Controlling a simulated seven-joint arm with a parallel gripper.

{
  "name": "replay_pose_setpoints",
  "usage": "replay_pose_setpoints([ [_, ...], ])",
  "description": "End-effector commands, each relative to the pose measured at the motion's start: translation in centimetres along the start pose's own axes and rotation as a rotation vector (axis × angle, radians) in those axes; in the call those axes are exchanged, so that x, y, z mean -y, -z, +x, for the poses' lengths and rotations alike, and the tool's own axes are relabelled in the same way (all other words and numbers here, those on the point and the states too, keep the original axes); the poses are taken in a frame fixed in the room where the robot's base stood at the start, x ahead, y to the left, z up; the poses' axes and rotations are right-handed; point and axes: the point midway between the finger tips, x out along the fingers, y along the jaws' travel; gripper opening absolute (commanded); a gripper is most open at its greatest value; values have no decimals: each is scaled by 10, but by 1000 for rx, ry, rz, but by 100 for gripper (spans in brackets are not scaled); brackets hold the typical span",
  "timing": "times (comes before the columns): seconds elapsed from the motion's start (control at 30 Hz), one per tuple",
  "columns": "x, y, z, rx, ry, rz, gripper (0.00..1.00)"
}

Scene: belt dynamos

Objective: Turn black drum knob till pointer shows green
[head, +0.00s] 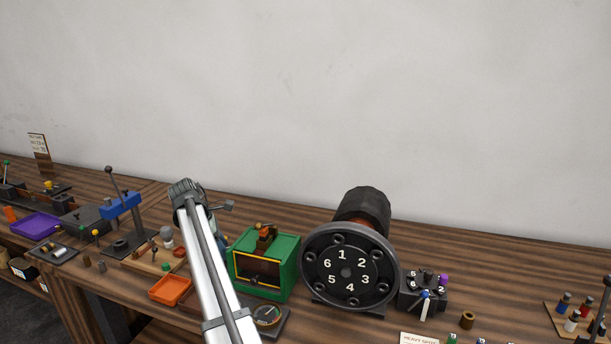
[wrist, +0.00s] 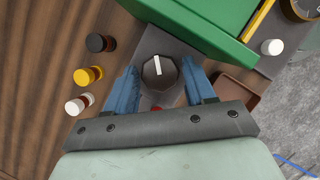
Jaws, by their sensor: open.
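The black drum knob (wrist: 160,74) shows in the wrist view, faceted, with a white line across its top pointing roughly up in the picture. It sits on a dark grey block (wrist: 165,42). My gripper (wrist: 159,66) is open, with one blue finger on each side of the knob. I cannot tell if the fingers touch it. A small red mark (wrist: 155,108) shows just below the knob; no green mark is visible on the block. A round gauge with a pointer (head: 267,316) stands in front of the green box in the head view. My arm hides the knob there.
The green box (wrist: 205,22) stands right beside the knob block. A white peg (wrist: 272,47) is to the right. A large numbered wheel (head: 350,270) stands right of the box.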

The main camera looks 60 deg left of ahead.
Motion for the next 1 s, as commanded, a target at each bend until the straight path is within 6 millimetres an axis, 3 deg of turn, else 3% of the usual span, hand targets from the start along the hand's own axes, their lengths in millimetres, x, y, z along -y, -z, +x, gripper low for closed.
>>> replay_pose_setpoints([
  [0.43,5,-1,0,1,-160,-383,54],
  [1.0,16,-3,-95,0,-156,-372,54],
])
